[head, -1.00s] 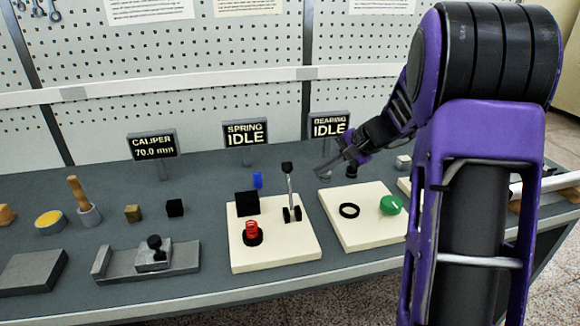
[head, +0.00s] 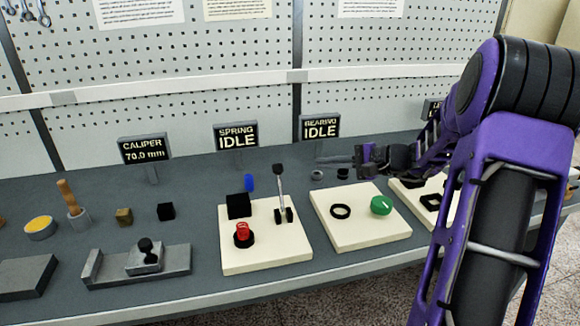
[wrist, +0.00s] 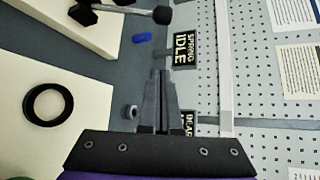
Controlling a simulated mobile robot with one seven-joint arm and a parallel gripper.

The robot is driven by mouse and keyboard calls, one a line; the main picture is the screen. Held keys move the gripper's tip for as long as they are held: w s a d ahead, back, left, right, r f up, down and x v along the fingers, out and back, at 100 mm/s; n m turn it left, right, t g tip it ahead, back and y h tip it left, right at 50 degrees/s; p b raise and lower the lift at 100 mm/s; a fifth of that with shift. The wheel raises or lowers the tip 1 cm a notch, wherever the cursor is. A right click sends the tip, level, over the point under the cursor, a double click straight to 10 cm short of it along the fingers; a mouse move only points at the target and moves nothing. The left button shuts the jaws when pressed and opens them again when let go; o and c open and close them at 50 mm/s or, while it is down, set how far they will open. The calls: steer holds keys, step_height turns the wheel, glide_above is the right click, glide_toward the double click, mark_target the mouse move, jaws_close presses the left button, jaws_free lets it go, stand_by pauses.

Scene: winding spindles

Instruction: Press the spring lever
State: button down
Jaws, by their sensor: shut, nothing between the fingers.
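The spring lever (head: 281,192) is a thin grey rod with a black knob, standing upright from black brackets on the cream spring board (head: 290,252). The spring sign (head: 236,137) behind reads IDLE. My gripper (head: 320,159) is to the right of the lever and farther back, its shut fingers pointing left, apart from the lever. In the wrist view, the fingers (wrist: 160,72) are together and empty, with the lever's black knob (wrist: 162,14) at the top edge.
A cream board with a black ring (head: 341,211) and green knob (head: 381,205) stands right of the spring board. A blue cylinder (head: 249,183) lies behind the spring board. A grey caliper fixture (head: 140,262) is at left. The bearing sign (head: 319,128) stands behind my gripper.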

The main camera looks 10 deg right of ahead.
mark_target(280, 188)
steer(key=w+a+f, duration=0.1)
steer(key=w+a, duration=0.2)
steer(key=a, duration=0.5)
steer(key=shift+a+f, duration=0.3)
steer(key=shift+a, duration=0.05)
steer(key=shift+d+r, duration=0.1)
stand_by(0.4)
